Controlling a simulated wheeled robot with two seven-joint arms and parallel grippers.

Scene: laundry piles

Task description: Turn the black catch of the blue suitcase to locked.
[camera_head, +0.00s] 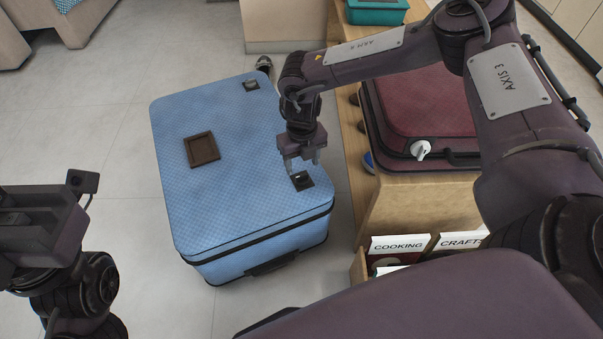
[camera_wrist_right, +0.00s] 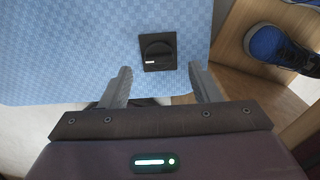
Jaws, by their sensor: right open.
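The blue suitcase (camera_head: 215,205) lies flat on the floor in the head view, and its lid also fills much of the right wrist view (camera_wrist_right: 60,60). A black catch (camera_head: 302,181) sits near the lid's front right corner. In the right wrist view the catch (camera_wrist_right: 158,51) is a round knob on a square black plate with a small white mark at its left. My right gripper (camera_head: 303,164) is open and empty just above and behind the catch; its fingers (camera_wrist_right: 158,86) show apart, the catch beyond them. My left gripper (camera_head: 35,225) is at the left edge, its fingers not clear.
A wooden shelf bench (camera_head: 425,215) with a dark red suitcase (camera_head: 425,100) stands close on the right. Blue shoe (camera_wrist_right: 280,48) sits on the shelf.

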